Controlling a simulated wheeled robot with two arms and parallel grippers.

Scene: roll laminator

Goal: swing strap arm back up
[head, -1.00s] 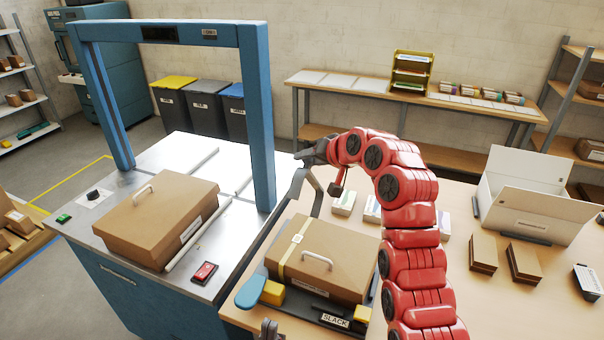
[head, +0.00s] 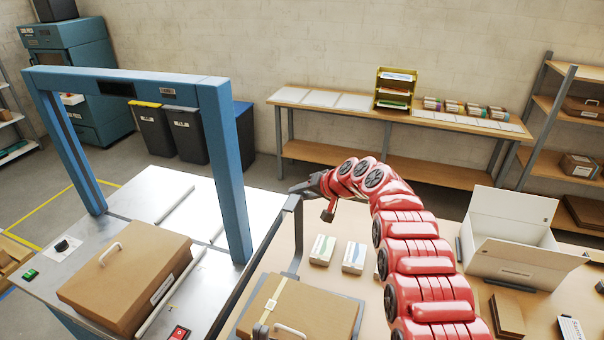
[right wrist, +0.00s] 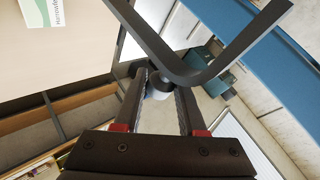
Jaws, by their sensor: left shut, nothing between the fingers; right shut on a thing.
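The strap arm (head: 297,240) is a dark grey bent bar standing raised beside the strapped brown box (head: 310,312). Its top corner is at my right gripper (head: 312,187), whose red arm comes in from the right. In the right wrist view, the bar (right wrist: 190,75) bends across above the fingers. My right gripper (right wrist: 160,105) is shut on a small round grey knob (right wrist: 158,87) at that bar.
A blue arch (head: 225,170) stands over the metal table at left, with another brown box (head: 128,275) and a red switch (head: 179,333). Small white cartons (head: 322,249) and an open white box (head: 515,240) are on the wooden table to the right.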

